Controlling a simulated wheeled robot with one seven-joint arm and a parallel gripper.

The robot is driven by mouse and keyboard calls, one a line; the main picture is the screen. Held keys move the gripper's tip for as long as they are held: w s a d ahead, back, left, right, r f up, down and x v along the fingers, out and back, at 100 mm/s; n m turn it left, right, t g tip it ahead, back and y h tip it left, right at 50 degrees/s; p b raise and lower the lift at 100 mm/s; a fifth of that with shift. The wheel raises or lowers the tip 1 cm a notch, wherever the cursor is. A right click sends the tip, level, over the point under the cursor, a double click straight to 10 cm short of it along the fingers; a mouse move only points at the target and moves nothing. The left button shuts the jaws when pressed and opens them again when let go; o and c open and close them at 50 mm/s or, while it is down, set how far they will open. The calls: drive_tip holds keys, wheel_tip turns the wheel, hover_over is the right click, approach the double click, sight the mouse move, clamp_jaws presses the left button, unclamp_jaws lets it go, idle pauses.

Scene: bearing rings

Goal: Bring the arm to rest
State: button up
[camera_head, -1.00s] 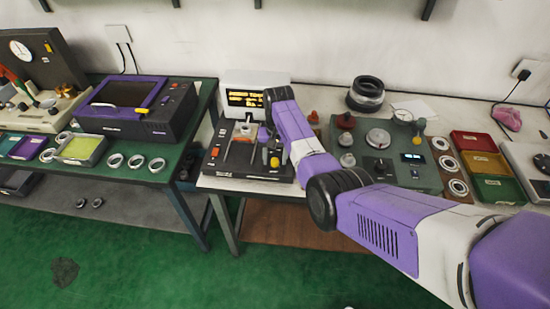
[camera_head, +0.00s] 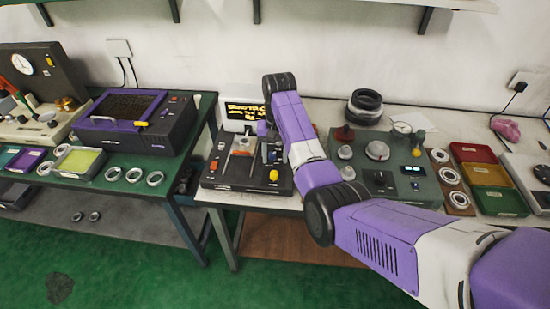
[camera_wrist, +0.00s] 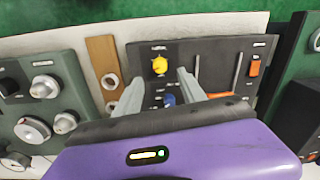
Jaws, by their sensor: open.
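My arm (camera_head: 385,240) reaches from the lower right of the head view over the right bench, with its wrist above the black control box (camera_head: 275,185). My gripper (camera_wrist: 158,84) is open in the wrist view, its two grey fingers apart with nothing held between them. The box lies beyond the fingers, showing a yellow knob (camera_wrist: 159,66), a blue knob (camera_wrist: 169,99) and an orange switch (camera_wrist: 254,68). In the head view the fingers are hard to make out beside the wrist.
A green panel with dials (camera_head: 376,150) stands right of my arm, near a ring board (camera_head: 449,176) and coloured trays (camera_head: 489,174). A display (camera_head: 243,112) stands behind the box. The left bench holds a purple-framed machine (camera_head: 135,125) and loose rings (camera_head: 134,175). A gap separates the benches.

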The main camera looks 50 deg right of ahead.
drive_tip(key=shift+w, duration=0.1)
idle(0.3)
drive_tip(key=w+d+r+t+h, duration=0.35)
drive_tip(key=w+d+t, duration=0.2)
drive_tip(key=w, duration=0.25)
drive_tip(key=s+a+n+t+h+b, duration=0.15)
drive_tip(key=s+a+n+t, duration=0.35)
drive_tip(key=s+a+t, duration=0.8)
drive_tip(key=s+a+n+g+y+b, duration=0.1)
drive_tip(key=s+a, duration=0.5)
drive_tip(key=s, duration=0.5)
drive_tip(key=s+a+r+n+g+y+b, duration=0.1)
drive_tip(key=s+a, duration=0.4)
drive_tip(key=s, duration=0.7)
drive_tip(key=s+a+r+n+g+y+b, duration=0.1)
drive_tip(key=s+a, duration=0.5)
drive_tip(key=s, duration=0.6)
drive_tip(key=shift+a+r+n+g+y+b, duration=0.3)
drive_tip(key=shift+g+y+b, duration=0.2)
drive_tip(key=shift+y, duration=0.4)
drive_tip(key=shift+s, duration=0.1)
